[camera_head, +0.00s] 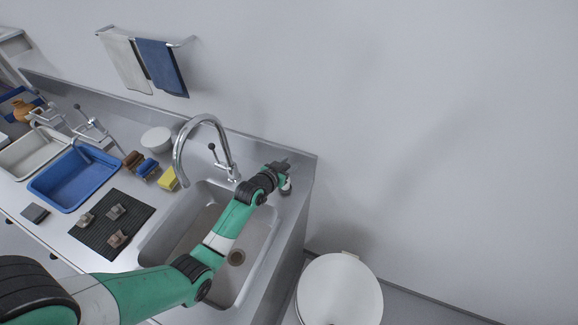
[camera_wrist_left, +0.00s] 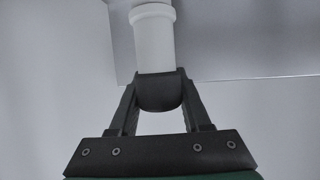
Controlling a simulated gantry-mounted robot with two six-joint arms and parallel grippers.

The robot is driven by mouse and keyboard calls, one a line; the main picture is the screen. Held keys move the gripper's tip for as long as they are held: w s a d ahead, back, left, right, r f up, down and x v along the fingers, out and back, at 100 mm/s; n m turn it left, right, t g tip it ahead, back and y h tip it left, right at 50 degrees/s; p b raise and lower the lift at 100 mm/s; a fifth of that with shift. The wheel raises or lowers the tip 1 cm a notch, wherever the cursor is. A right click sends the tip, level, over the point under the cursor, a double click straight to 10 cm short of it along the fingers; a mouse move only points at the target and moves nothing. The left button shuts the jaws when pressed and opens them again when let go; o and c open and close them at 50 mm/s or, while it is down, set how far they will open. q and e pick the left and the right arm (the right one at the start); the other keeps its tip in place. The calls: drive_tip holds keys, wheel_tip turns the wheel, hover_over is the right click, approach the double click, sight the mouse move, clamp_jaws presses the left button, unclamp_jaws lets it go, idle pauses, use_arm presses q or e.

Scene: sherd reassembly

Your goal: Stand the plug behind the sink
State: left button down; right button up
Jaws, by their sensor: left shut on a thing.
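My left gripper (camera_head: 283,168) is over the counter strip at the sink's back right corner, to the right of the tap. In the left wrist view its two fingers (camera_wrist_left: 162,100) are shut on a dark, rounded piece (camera_wrist_left: 162,94), which looks like the plug. The sink (camera_head: 207,212) is a grey basin with a round drain (camera_head: 236,258). My right gripper is not in view.
The curved tap (camera_head: 205,120) is left of my gripper. A yellow sponge (camera_head: 168,179), white bowl (camera_head: 156,139) and dark mat with sherds (camera_head: 112,225) lie left. A white round lid (camera_head: 340,290) is lower right.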

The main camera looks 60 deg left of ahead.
use_arm(q)
drive_tip(key=shift+r, duration=0.1)
drive_tip(key=shift+f, duration=0.25)
drive_tip(key=shift+c, duration=1.8)
unclamp_jaws()
drive_tip(key=shift+r, duration=0.1)
